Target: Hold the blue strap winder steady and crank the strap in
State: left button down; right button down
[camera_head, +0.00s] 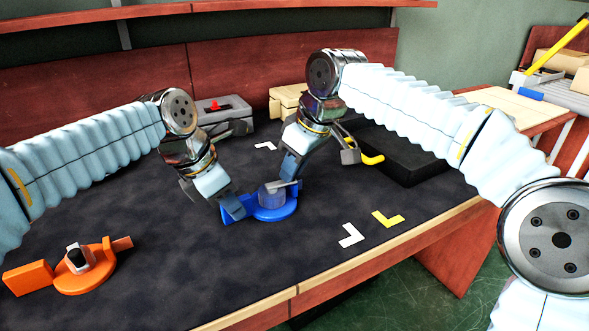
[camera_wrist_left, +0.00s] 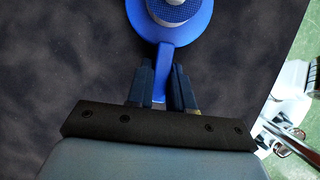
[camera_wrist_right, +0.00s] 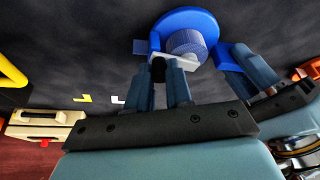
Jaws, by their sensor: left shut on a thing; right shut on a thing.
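The blue strap winder (camera_head: 268,213) lies flat on the dark mat near the table's front edge, with a round base, a ribbed drum and a flat handle. My left gripper (camera_head: 232,207) is shut on the winder's flat handle; the left wrist view shows the handle (camera_wrist_left: 160,86) between the fingers. My right gripper (camera_head: 288,178) is above the drum, shut on the crank (camera_wrist_right: 172,63) at its top. The right wrist view shows the winder's drum (camera_wrist_right: 187,42) just beyond the fingertips. The crank's grip is partly hidden by the right fingers.
An orange winder (camera_head: 84,281) lies at the front left. A grey box with a red knob (camera_head: 224,124) and a tan box (camera_head: 286,97) stand at the back. White and yellow corner marks (camera_head: 388,219) lie on open mat.

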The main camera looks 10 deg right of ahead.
aim_at(286, 190)
jog(key=n, duration=0.1)
jog(key=w+n, duration=0.1)
jog(key=n+g, duration=0.1)
jog(key=shift+w+a+n+y, duration=0.25)
jog(key=shift+w+n+y, duration=0.05)
jog(key=shift+y, duration=0.1)
jog(key=n, duration=0.2)
jog(key=w+a+n+g, duration=0.1)
jog(key=shift+n+g+y, duration=0.3)
jog(key=shift+n, duration=0.1)
jog(key=n, duration=0.2)
jog(key=w+a+n+g, duration=0.1)
jog(key=n, duration=0.1)
jog(key=shift+a+g, duration=0.2)
jog(key=shift+g, duration=0.1)
jog(key=shift+w+a+f+n+g, duration=0.15)
jog(key=shift+n+g, duration=0.15)
jog(key=shift+n, duration=0.4)
jog(key=shift+a+n, duration=0.25)
jog(key=shift+n, duration=0.15)
jog(key=c, duration=1)
grip_release()
jog(key=shift+c, duration=0.2)
jog(key=shift+d, duration=0.15)
